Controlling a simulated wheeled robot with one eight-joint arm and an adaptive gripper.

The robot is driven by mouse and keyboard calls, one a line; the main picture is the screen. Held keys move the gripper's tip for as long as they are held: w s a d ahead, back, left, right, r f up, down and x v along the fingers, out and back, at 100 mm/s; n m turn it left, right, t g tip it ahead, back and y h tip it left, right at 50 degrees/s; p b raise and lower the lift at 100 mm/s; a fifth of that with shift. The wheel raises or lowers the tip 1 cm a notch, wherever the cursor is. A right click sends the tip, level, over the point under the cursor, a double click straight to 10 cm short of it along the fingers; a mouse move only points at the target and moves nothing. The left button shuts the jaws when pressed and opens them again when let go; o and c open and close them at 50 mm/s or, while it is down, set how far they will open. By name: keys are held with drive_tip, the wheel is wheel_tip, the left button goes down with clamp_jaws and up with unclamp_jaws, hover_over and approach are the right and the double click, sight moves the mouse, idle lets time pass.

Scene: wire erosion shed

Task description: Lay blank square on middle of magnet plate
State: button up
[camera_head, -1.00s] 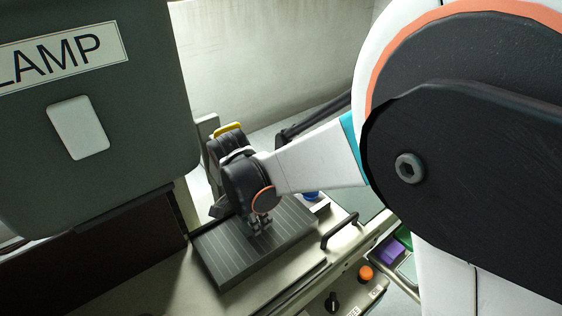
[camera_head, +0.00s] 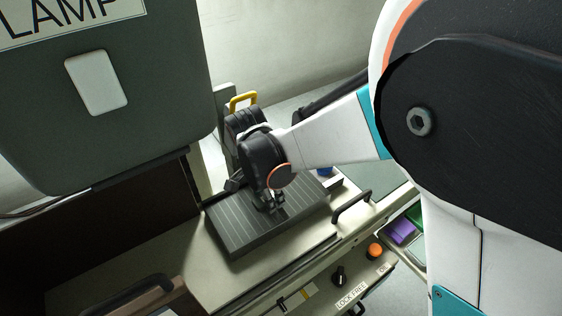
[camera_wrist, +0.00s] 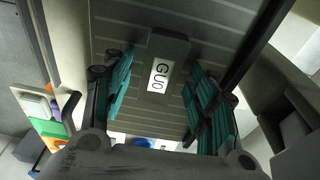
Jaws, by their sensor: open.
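The magnet plate (camera_head: 236,238) is a dark grey slab with fine stripes on the machine bed. In the wrist view its striped face (camera_wrist: 115,35) fills the upper middle. A grey blank (camera_wrist: 178,50) with a white label reading "GUO" appears to lie on the plate, roughly square to the stripes. My gripper (camera_wrist: 160,98) is open, with teal-padded fingers on both sides of the blank's near part and visible gaps to it. In the head view my gripper (camera_head: 271,205) is low over the plate; the blank is hard to make out there.
A large grey LAMP housing (camera_head: 150,125) hangs at the upper left. A black handle (camera_head: 352,207) stands right of the plate. A panel with an orange button (camera_head: 375,250) and a tray with a purple block (camera_head: 399,231) lie at the lower right. A yellow handle (camera_head: 243,98) is behind my gripper.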

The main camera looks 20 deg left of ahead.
sight(262, 200)
wheel_tip(262, 200, up, 12)
drive_tip(key=s+a+p, duration=0.1)
drive_tip(key=p, duration=0.1)
drive_tip(key=shift+s+p, duration=0.3)
drive_tip(key=shift+p, duration=0.1)
drive_tip(key=shift+w, duration=0.1)
